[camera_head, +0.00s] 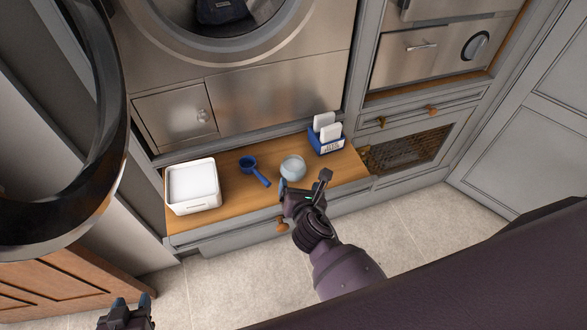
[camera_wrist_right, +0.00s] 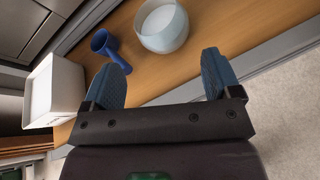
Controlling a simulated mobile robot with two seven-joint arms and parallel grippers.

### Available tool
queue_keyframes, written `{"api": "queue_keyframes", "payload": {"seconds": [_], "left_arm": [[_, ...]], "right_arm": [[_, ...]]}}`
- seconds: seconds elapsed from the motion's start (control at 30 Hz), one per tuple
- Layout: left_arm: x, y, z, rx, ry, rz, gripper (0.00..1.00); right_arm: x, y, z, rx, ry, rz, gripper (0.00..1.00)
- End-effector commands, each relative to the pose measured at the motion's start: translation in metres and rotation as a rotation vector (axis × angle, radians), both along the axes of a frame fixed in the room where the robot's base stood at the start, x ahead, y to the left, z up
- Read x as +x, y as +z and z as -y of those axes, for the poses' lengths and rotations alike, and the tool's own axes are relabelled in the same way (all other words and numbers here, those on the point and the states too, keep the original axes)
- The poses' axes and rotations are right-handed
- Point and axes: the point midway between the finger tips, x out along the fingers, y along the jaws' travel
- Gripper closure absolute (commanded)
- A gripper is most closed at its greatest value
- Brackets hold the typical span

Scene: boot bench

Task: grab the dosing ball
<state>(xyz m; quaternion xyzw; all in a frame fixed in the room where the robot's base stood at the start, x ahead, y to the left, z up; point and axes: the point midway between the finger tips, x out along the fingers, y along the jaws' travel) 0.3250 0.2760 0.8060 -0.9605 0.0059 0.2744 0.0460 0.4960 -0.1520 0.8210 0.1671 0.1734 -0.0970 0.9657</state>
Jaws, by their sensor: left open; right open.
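The dosing ball (camera_head: 293,167), a pale, translucent rounded cup, stands on the wooden bench top (camera_head: 232,211). It also shows in the right wrist view (camera_wrist_right: 161,26), just beyond the fingertips. My right gripper (camera_head: 304,181) is open over the front of the bench, on the near side of the ball. Its two blue-padded fingers (camera_wrist_right: 163,72) are apart with nothing between them. My left gripper (camera_head: 131,303) is open at the bottom left, low in the picture and far from the bench top.
A blue scoop (camera_head: 250,166) lies left of the ball, its handle pointing toward the front. A white open box (camera_head: 192,188) stands at the left end. A blue holder with white pieces (camera_head: 325,142) stands behind right. A drawer front with a knob is below the bench top.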

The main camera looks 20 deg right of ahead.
Motion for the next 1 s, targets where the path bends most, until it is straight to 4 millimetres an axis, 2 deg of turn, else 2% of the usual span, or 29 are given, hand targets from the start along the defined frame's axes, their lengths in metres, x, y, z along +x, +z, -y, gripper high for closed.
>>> {"api": "queue_keyframes", "payload": {"seconds": [0.3,0.57,0.8,1.0], "left_arm": [[-0.002,-0.011,0.000,0.000,0.000,-0.007,0.55],[-0.002,-0.014,0.000,0.000,0.000,-0.009,0.55],[-0.004,-0.024,0.000,0.000,0.000,-0.017,0.55],[-0.005,-0.029,0.000,0.000,0.000,-0.021,0.55]], "right_arm": [[0.039,-0.016,0.005,-0.008,0.003,0.000,0.17],[0.053,-0.021,0.007,-0.005,0.002,-0.001,0.17],[0.082,-0.034,0.012,-0.005,0.002,-0.001,0.17],[0.096,-0.039,0.015,-0.005,0.002,-0.001,0.17]]}}
